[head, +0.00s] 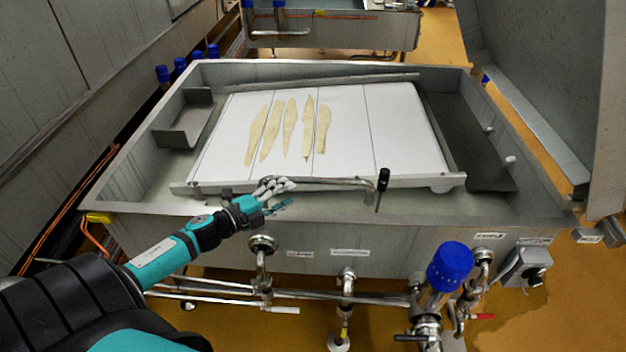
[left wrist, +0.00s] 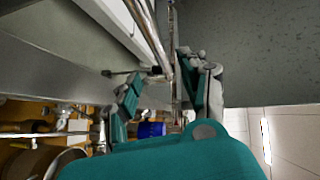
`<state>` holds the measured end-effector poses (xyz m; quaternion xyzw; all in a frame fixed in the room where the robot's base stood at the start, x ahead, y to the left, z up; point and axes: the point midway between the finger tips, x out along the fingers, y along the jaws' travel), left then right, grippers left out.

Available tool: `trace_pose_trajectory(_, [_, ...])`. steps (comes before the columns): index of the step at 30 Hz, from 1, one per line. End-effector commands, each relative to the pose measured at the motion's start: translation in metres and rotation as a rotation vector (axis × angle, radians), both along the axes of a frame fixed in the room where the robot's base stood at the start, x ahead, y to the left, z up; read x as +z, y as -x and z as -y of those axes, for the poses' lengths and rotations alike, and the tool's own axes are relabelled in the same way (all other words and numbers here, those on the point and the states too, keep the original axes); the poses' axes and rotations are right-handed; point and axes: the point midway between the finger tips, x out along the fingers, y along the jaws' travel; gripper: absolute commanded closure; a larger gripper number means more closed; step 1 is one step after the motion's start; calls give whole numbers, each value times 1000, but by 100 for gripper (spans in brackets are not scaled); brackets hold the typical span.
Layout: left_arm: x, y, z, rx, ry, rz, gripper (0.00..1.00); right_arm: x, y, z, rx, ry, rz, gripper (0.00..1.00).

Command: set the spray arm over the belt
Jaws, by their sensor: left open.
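The spray arm (head: 335,181) is a thin shiny metal pipe with a black grip (head: 383,178) at its right end. It lies along the near edge of the white belt (head: 370,130), which carries several pale long strips. My left gripper (head: 283,194) is open at the left end of the pipe. In the left wrist view the pipe (left wrist: 165,50) runs between the two spread fingers of the gripper (left wrist: 160,70); I cannot tell whether they touch it. The black grip shows there past the pipe's bend. My right gripper is not in view.
The belt sits in a grey metal tank (head: 330,210) with raised walls. Below its front are pipes, valves and a blue-capped fitting (head: 450,266). A control box (head: 527,266) is at the right. A grey tray (head: 187,120) stands left of the belt.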

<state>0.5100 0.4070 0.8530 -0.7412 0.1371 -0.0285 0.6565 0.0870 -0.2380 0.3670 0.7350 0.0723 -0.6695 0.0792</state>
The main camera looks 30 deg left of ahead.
Motion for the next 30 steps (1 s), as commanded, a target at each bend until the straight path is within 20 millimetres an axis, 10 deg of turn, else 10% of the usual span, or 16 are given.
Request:
trace_pose_trajectory(15, [-12,-90,22,2,2,0,56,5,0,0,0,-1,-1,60])
trace_pose_trajectory(30, [-14,-98,25,0,2,-1,65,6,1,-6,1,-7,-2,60])
